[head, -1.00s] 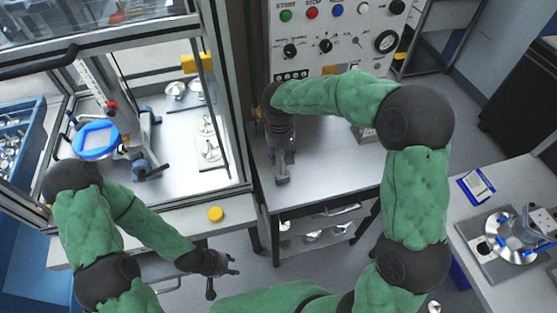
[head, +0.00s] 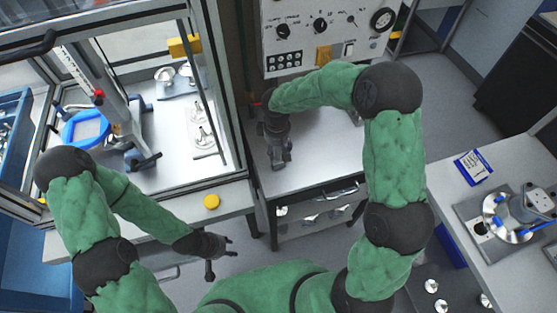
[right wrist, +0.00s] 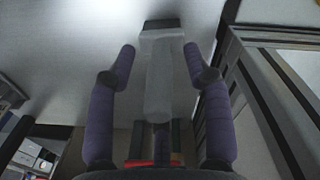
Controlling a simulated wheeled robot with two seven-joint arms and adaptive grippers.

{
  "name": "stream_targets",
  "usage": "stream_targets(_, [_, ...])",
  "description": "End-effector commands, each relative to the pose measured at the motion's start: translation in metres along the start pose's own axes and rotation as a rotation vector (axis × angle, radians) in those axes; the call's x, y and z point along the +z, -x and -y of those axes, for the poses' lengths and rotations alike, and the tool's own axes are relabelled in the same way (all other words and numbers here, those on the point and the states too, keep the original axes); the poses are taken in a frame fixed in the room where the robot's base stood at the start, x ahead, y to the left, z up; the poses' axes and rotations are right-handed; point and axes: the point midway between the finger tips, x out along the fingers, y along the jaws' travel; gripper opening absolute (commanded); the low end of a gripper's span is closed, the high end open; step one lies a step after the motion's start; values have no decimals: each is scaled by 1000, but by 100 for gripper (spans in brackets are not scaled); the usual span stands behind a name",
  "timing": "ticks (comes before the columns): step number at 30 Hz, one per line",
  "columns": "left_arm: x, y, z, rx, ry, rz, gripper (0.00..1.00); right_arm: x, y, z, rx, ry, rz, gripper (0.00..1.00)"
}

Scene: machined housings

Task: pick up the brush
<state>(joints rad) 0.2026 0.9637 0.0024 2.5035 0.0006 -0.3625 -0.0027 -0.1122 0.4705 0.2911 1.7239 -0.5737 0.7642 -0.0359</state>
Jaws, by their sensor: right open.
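My right gripper (head: 280,158) points down over the left part of the grey table (head: 315,165) in the head view. In the right wrist view its two dark fingers (right wrist: 158,62) are spread apart. A pale grey bar with a wider, dark-edged end, apparently the brush (right wrist: 160,75), lies between the fingers. Gaps show on both sides of its upper part; its lower part runs down toward the palm. In the head view I cannot clearly separate the brush from the gripper. My left gripper (head: 217,253) is at the lower left, off the tables, with its fingers apart and empty.
A control panel (head: 330,35) stands behind the table. A framed glass enclosure (head: 215,95) is to its left, with a yellow disc (head: 211,202) on the ledge in front. A shelf with metal parts (head: 310,215) is below. Another bench (head: 455,185) stands at the right.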

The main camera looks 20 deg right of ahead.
Motion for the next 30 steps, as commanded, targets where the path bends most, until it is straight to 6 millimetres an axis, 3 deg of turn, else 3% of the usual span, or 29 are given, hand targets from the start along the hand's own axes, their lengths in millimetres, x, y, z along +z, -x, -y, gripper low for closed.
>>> stream_targets(3, [0,-1,0,0,0,0,40,0,-11,0,-1,-1,0,51])
stream_targets(11, [0,-1,0,0,0,0,40,0,-14,0,0,0,-1,51])
stream_targets(17, [0,-1,0,0,0,0,40,0,-14,0,0,0,-1,0])
stream_targets(30, [0,-1,0,0,0,0,40,-1,-11,0,0,-1,-2,0])
